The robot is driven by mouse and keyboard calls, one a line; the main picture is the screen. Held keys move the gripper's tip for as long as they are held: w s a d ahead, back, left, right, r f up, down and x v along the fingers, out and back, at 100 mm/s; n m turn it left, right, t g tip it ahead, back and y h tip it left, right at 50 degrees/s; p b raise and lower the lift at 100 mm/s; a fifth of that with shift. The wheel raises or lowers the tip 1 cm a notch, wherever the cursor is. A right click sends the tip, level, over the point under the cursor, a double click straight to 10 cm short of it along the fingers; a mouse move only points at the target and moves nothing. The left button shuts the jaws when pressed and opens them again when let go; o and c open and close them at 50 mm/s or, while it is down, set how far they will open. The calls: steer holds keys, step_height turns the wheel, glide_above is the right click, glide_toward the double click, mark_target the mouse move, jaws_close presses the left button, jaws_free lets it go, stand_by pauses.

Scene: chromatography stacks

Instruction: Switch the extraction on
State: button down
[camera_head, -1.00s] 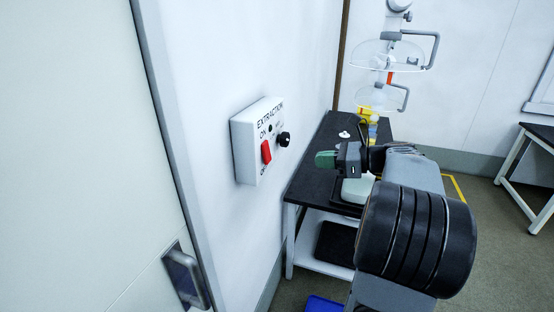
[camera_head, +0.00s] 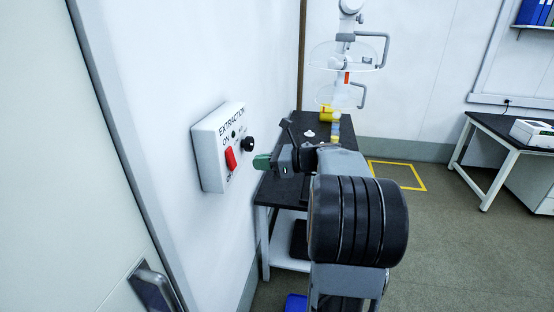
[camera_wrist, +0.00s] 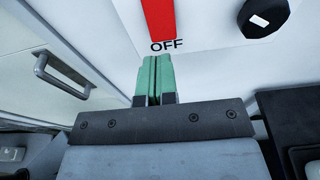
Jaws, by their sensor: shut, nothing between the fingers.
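The white extraction box (camera_head: 209,160) is fixed on the wall at the left, labelled EXTRACTION with ON above and OFF below. Its red rocker switch (camera_head: 231,159) sits between the labels, with a black knob (camera_head: 248,144) to its right. In the wrist view the lower part of the red switch (camera_wrist: 159,18) shows above the word OFF. My gripper (camera_head: 262,162) has green fingers and is just right of the box. Its fingers (camera_wrist: 155,62) are shut and empty, in line below OFF in the wrist view. Contact cannot be seen. The switch's top is cut off there.
A black-topped bench (camera_head: 285,140) stands along the wall behind my arm, with clear extraction hoods (camera_head: 345,55) over it. A door with a handle (camera_head: 155,285) is at the near left. Open floor (camera_head: 440,235) lies to the right.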

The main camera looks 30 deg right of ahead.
mark_target(234, 164)
steer(key=shift+p+x, duration=0.5)
steer(key=shift+x, duration=2.4)
